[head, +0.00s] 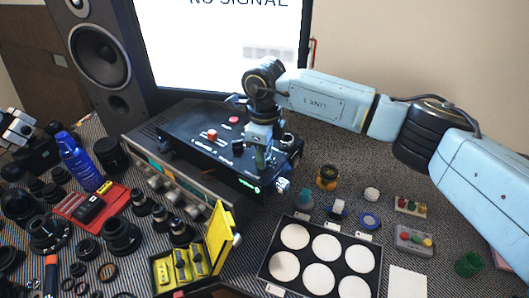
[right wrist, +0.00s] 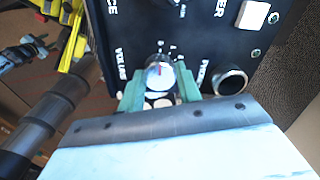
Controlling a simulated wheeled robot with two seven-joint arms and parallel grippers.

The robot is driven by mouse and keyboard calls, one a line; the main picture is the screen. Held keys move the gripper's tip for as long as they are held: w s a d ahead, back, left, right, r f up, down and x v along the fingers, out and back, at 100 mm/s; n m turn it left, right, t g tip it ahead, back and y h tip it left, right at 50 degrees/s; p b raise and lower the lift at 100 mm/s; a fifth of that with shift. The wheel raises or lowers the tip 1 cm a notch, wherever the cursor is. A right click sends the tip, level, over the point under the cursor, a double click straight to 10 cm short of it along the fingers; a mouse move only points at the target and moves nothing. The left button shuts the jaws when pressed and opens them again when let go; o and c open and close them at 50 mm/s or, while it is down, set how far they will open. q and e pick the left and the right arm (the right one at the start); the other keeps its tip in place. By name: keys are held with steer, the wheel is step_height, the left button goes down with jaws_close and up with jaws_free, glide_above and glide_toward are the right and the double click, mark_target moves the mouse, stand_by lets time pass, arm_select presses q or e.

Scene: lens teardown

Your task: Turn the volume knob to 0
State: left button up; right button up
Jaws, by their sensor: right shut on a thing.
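The volume knob (right wrist: 158,75) is a small silver, round knob with a red mark on top, beside the white VOLUME lettering in the right wrist view. It sits on the top panel of a black box (head: 190,128). My right gripper (right wrist: 155,92) is shut on the knob, with green fingertips on either side of it. In the head view my right gripper (head: 261,158) reaches down onto the right part of the box and hides the knob. The small scale marks around the knob are too blurred to read.
A black round control (right wrist: 230,81) and a white square button (right wrist: 254,14) are close to the knob. A red button (head: 212,135) is on the box. An amplifier (head: 184,188), a yellow case (head: 222,236) and a tray of white discs (head: 270,262) stand nearby.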

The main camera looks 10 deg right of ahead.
steer(key=shift+r, duration=0.1)
steer(key=o, duration=1)
step_height(320, 180, up, 13)
steer(key=shift+r, duration=0.15)
